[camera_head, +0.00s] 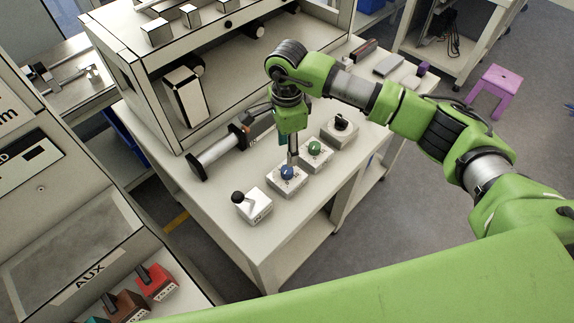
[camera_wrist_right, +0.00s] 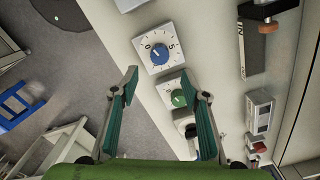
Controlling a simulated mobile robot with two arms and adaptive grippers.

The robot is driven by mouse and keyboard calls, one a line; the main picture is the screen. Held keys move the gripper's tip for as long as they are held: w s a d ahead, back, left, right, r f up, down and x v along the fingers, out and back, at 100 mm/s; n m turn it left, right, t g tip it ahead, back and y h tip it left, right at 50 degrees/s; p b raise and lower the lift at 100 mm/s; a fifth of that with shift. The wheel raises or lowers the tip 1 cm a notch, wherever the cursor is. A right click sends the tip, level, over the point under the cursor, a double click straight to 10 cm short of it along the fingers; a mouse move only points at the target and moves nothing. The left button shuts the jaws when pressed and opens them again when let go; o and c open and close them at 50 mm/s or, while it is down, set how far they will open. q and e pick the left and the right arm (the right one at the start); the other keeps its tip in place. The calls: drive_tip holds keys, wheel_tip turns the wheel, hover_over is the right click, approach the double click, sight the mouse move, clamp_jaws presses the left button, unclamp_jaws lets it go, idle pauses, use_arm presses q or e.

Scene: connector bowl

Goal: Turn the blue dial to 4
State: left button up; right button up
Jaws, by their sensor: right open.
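The blue dial (camera_head: 287,172) sits on a white box near the front of the white table. In the right wrist view the blue dial (camera_wrist_right: 160,53) shows at the top centre, on a white face with a scale marked 0 and 5. The knob's exact setting is too small to read. My right gripper (camera_head: 292,158) points down just above and behind the blue dial. My left gripper is not in view.
A green dial (camera_head: 314,148) stands right beside the blue one, with a black knob box (camera_head: 341,124) further right. A white box with a black lever (camera_head: 254,206) is at left. A black-ended cylinder (camera_head: 218,153) lies behind. The table's front edge is close.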

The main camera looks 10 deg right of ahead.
sight(287, 169)
wheel_tip(287, 169, down, 10)
drive_tip(key=shift+r+p, duration=0.1)
drive_tip(key=shift+p, duration=1.05)
drive_tip(key=c, duration=1.1)
